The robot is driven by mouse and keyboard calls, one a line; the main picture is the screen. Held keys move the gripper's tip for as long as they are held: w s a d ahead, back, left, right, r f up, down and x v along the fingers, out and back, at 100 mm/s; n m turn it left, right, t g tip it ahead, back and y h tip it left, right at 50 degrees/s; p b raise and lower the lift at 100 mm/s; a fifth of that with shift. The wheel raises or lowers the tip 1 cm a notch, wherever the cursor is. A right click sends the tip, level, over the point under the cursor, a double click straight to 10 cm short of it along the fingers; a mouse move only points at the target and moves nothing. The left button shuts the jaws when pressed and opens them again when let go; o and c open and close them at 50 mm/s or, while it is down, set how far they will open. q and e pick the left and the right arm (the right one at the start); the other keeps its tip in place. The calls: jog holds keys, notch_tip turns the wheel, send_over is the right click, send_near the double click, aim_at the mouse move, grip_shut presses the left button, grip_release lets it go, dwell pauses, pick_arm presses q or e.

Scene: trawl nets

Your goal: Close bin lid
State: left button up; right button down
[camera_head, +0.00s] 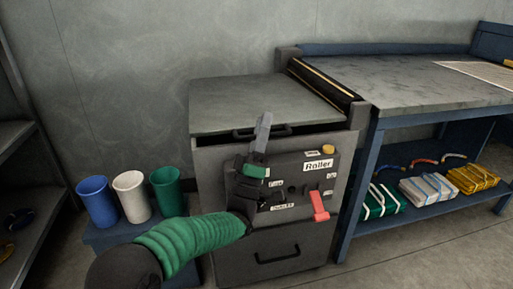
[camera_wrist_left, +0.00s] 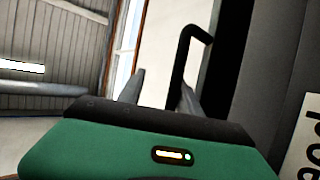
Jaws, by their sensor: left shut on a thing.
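The bin is a dark grey cabinet labelled "Roller" (camera_head: 225,180). Its flat grey lid (camera_head: 235,97) lies nearly level on top, with a dark gap under its front edge. A black bar handle (camera_head: 283,130) is on the lid's front edge; it also shows in the left wrist view (camera_wrist_left: 177,62). My left gripper (camera_head: 262,130) reaches up in front of the bin, its fingers at the handle and shut on it. In the left wrist view my left gripper (camera_wrist_left: 163,92) has a finger on each side of the handle. My right gripper is in neither view.
A red lever (camera_head: 319,207) and a yellow knob (camera_head: 328,149) are on the front panel. Blue (camera_head: 97,202), white (camera_head: 131,196) and green (camera_head: 167,190) cups stand at left. A blue-framed workbench (camera_head: 400,88) adjoins the bin at right.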

pick_arm(q)
jog(key=p+v, duration=0.1)
jog(key=v, duration=1.4)
jog(key=shift+s+f, duration=0.25)
jog(key=shift+f, duration=0.1)
